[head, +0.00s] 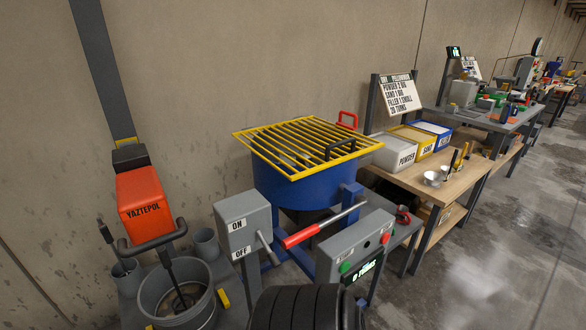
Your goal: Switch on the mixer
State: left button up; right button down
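A blue drum mixer (295,190) with a yellow grid lid (300,145) stands against the wall in the head view. In front of it is a grey switch box (240,217) marked ON at the top and OFF below. A grey lever (268,250) on its right side slants downward, its end at about the OFF label's height. To the right, a grey control panel (352,245) has a red and a green button and a display reading "0 TURNS". An orange mixer (143,205) marked YAZTEPUL hangs over a grey bucket (178,300). Neither of my grippers is in view.
A red-handled bar (300,237) sticks out between switch box and panel. A black ribbed shape (305,308) fills the bottom middle. A wooden table (440,185) at right holds bins marked POWDER and SAND, under a recipe board (398,93). Open floor lies at lower right.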

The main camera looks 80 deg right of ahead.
aim_at(272, 258)
jog(key=z, duration=2.3)
